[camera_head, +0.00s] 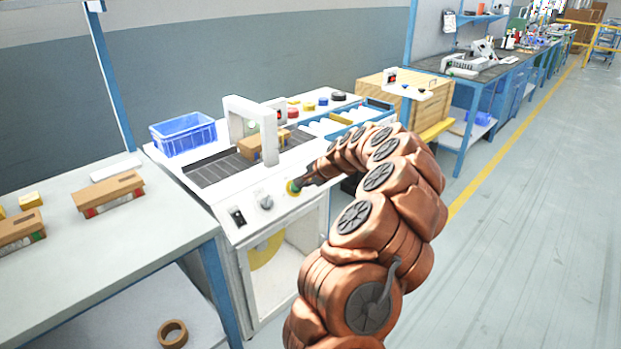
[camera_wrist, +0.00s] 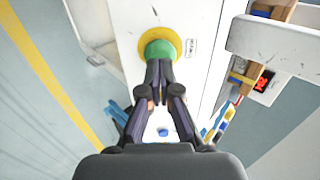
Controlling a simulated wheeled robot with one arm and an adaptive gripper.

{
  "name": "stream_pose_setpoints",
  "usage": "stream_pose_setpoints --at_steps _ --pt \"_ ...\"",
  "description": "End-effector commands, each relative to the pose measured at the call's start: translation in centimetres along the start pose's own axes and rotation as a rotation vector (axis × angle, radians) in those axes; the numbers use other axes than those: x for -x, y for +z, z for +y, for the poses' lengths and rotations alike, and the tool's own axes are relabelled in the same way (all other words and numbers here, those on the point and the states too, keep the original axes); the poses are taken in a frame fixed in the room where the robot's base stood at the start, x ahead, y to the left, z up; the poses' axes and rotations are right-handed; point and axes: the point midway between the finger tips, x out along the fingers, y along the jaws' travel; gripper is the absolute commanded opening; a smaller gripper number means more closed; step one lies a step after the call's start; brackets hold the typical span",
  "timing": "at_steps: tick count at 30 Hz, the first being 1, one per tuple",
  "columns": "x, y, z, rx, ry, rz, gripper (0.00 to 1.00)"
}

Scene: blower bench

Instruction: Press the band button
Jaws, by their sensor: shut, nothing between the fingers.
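The band button appears to be the green button (camera_wrist: 161,49) on a yellow round base (camera_wrist: 146,36), set on the white machine's front panel. In the head view the yellow base (camera_head: 291,188) shows at the panel's right part, with the button mostly behind my gripper. My gripper (camera_wrist: 160,70) is shut and empty, its fingertips together at the button's lower edge in the wrist view. In the head view my gripper (camera_head: 301,183) is right at the button. I cannot tell whether the tips touch it or whether it is pressed in.
The white machine has an arch (camera_head: 231,103) with a cardboard box (camera_head: 249,149) at it. A black switch (camera_head: 237,216) and a grey knob (camera_head: 265,202) sit left of the button. A blue crate (camera_head: 184,136) stands behind. A workbench (camera_head: 150,240) with boxes is at left.

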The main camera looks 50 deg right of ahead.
Motion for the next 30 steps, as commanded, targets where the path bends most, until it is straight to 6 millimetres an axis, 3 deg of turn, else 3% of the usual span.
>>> stream_pose_setpoints --at_steps 6,20,30 --pt "-1.6 0.1 0.1 -0.001 0.001 -0.001 0.00" --pt "-1.9 0.1 0.0 0.000 0.000 -0.001 0.00" --pt "-3.7 0.1 0.0 0.000 0.000 -0.003 0.00"
